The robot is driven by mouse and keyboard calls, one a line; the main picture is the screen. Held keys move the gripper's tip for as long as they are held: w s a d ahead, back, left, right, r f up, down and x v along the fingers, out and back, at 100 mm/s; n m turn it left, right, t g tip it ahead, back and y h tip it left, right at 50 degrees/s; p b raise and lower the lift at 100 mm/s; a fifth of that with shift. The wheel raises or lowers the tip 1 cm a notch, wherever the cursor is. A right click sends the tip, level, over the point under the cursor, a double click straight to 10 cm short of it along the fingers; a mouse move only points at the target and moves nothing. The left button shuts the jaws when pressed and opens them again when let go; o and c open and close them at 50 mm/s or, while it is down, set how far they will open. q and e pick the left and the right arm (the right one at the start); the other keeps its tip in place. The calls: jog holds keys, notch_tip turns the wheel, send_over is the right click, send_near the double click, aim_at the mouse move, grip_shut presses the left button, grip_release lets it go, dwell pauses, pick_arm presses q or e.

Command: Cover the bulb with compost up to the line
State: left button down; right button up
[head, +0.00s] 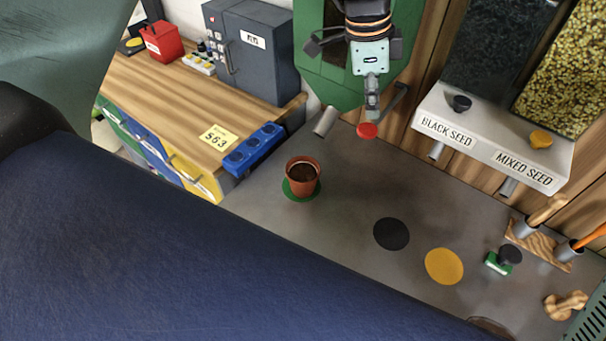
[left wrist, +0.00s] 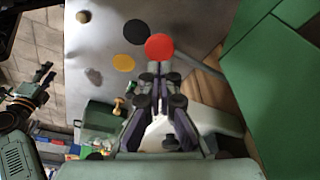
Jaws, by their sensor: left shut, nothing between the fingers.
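A terracotta pot (head: 302,175) stands upright on a green disc (head: 301,192) on the grey bench. Dark compost (head: 303,172) shows inside it, with a pale band below the rim. I see no bulb. A green dispenser (head: 318,70) hangs behind, its grey spout (head: 325,121) above and right of the pot. A grey lever with a red knob (head: 367,130) is beside it, also in the left wrist view (left wrist: 159,47). My left gripper (head: 372,108) is shut and empty, its tips right by the knob; contact is unclear. My right gripper (left wrist: 45,78) seems to show, dark and small.
A seed dispenser (head: 495,135) with two spouts is on the right. A black disc (head: 391,233) and a yellow disc (head: 444,266) lie on the bench. A green stamp (head: 497,263) and a wooden tool holder (head: 537,244) are further right. Bench around the pot is clear.

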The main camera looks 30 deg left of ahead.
pick_arm(q)
notch_tip(320, 180, up, 3)
jog(key=shift+f+p, duration=0.1)
jog(key=shift+p, duration=0.8)
notch_tip(320, 180, up, 2)
jog(key=shift+p, duration=0.45)
jog(key=shift+s+f, duration=0.1)
